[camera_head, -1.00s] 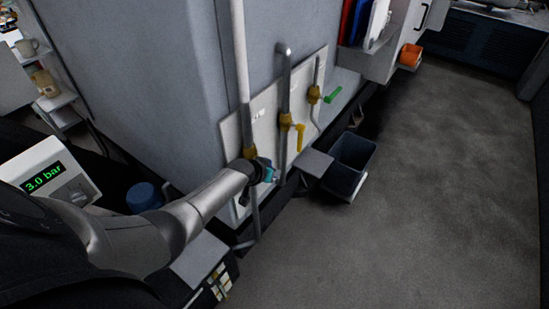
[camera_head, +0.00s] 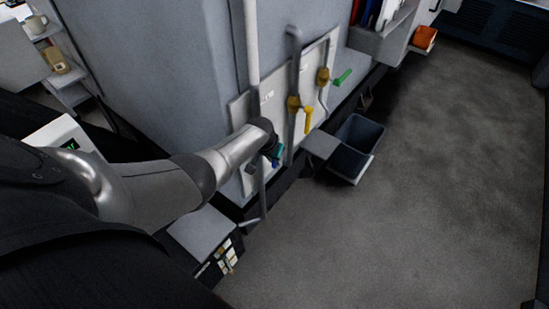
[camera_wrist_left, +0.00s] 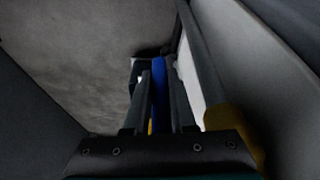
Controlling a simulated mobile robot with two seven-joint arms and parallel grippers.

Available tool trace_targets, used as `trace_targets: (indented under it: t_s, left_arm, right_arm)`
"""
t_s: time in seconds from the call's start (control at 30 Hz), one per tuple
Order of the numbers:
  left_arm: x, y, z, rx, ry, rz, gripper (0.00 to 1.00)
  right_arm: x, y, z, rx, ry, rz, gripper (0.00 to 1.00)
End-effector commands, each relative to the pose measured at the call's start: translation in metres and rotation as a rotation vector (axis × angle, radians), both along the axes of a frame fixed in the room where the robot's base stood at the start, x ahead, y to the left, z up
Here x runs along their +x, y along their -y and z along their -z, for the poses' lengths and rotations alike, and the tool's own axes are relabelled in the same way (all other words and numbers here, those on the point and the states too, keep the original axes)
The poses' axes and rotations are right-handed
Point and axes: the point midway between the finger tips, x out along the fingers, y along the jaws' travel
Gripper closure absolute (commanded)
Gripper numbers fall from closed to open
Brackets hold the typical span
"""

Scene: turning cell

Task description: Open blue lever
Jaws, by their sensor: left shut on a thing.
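The blue lever (camera_wrist_left: 159,85) shows in the left wrist view as a narrow blue bar between the two dark fingers of my left gripper (camera_wrist_left: 160,100). The gripper is shut on it. In the head view my left gripper (camera_head: 274,155) is at the leftmost pipe on the pale panel, and only a small blue bit of the lever (camera_head: 275,164) shows below it. A yellow valve body (camera_wrist_left: 232,132) is just right of the fingers in the wrist view. My arm hides the valve in the head view. My right gripper is not in view.
A yellow lever (camera_head: 308,119) hangs on the middle pipe, close right of my gripper. A green lever (camera_head: 342,77) sits on the right pipe. A dark open bin (camera_head: 358,146) stands on the floor beyond. The grey floor (camera_head: 430,200) to the right is clear.

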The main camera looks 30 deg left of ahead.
Motion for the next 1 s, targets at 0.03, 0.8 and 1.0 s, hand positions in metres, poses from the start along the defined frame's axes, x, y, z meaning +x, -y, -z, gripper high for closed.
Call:
trace_targets:
  t_s: [0.03,0.8,1.0]
  left_arm:
    - [-0.001,0.0,0.001,0.001,-0.005,0.002,1.0]
    - [-0.002,0.0,-0.002,0.001,-0.002,0.001,0.47]
    - [-0.008,0.0,-0.02,0.002,-0.001,0.001,0.47]
  right_arm:
    - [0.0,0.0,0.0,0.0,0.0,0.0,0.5]
    - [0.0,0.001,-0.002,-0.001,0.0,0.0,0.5]
    - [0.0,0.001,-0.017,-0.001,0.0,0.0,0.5]
